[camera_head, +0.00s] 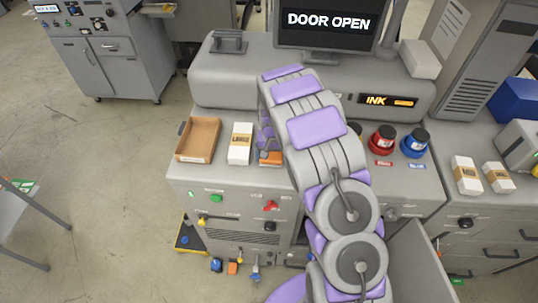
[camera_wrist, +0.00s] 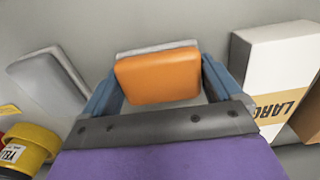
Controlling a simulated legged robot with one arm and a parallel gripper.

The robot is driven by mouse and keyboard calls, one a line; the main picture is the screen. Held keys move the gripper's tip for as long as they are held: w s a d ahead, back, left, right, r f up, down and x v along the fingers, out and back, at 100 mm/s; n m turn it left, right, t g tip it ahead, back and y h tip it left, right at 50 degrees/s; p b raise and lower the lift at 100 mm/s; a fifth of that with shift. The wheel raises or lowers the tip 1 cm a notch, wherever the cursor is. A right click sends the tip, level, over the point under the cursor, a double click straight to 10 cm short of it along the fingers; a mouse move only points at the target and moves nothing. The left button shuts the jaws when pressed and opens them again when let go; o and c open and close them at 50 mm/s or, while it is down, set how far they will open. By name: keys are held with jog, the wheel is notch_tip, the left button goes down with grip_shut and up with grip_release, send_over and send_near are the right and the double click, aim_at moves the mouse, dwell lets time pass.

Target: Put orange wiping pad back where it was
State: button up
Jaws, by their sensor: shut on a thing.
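The orange wiping pad (camera_wrist: 158,76) has a rounded orange top over a grey layer. In the wrist view it sits between the two blue-grey fingers of my gripper (camera_wrist: 160,85), which is shut on it. In the head view the orange pad (camera_head: 270,158) shows at the bench top, just right of a white box, and my arm partly covers it. My gripper (camera_head: 267,143) is mostly hidden behind the arm there. I cannot tell whether the pad touches the bench top.
The white labelled box (camera_head: 240,143) stands close beside the pad, with a brown tray (camera_head: 198,139) left of it. In the wrist view a grey block (camera_wrist: 50,82) and a yellow container (camera_wrist: 30,146) are left of the gripper. Red (camera_head: 382,140) and blue (camera_head: 415,142) ink pots stand further right.

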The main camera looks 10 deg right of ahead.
aim_at(276, 154)
jog(key=shift+s+d, duration=0.1)
jog(key=shift+d, duration=0.85)
jog(key=o, duration=0.6)
jog(key=shift+a, duration=0.15)
jog(key=shift+o, duration=0.4)
jog(key=shift+a, duration=1.2)
jog(key=shift+a+r, duration=0.15)
jog(key=d+r, duration=0.1)
jog(key=r, duration=0.5)
jog(key=d+r+b, duration=0.1)
jog(key=r, duration=0.1)
jog(key=shift+d+r, duration=0.35)
jog(key=shift+r, duration=0.05)
jog(key=s+r, duration=1.3)
jog(key=s, duration=0.3)
jog(key=s+a+r+n+g, duration=0.1)
jog(key=s+a+n, duration=0.1)
jog(key=s, duration=2.4)
jog(key=shift+r+n+g, duration=0.2)
jog(key=shift+n+g, duration=0.2)
jog(key=shift+n, duration=0.4)
